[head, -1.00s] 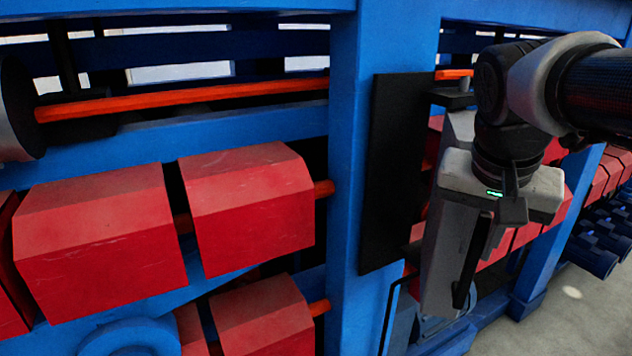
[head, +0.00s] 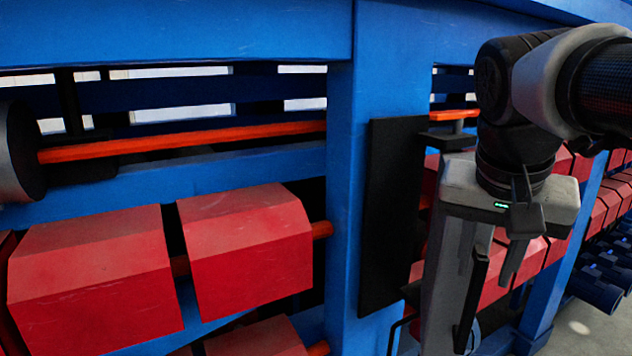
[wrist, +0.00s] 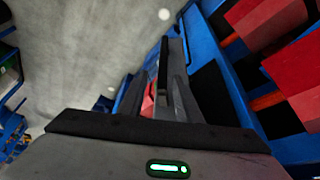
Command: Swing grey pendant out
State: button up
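The grey pendant (head: 447,265) is a long grey upright body hanging beside a black plate on the blue frame, below a black bracket (head: 447,140). A black bar (head: 470,305) runs down its right side. My gripper (head: 498,268) points down right against the pendant's upper right part. One grey finger shows right of the black bar; the other is hidden or merges with the pendant. In the wrist view, my gripper body fills the bottom, and a narrow grey and black shape (wrist: 178,85) extends beyond it. Whether the fingers close on anything is unclear.
A blue frame post (head: 345,200) and black plate (head: 393,215) stand left of the pendant. Red blocks (head: 245,240) on orange rods fill the frame at left, with more behind and to the right. Bare grey floor (wrist: 90,60) shows in the wrist view.

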jog(key=p+v, duration=0.1)
jog(key=v, duration=1.1)
jog(key=shift+r, duration=0.1)
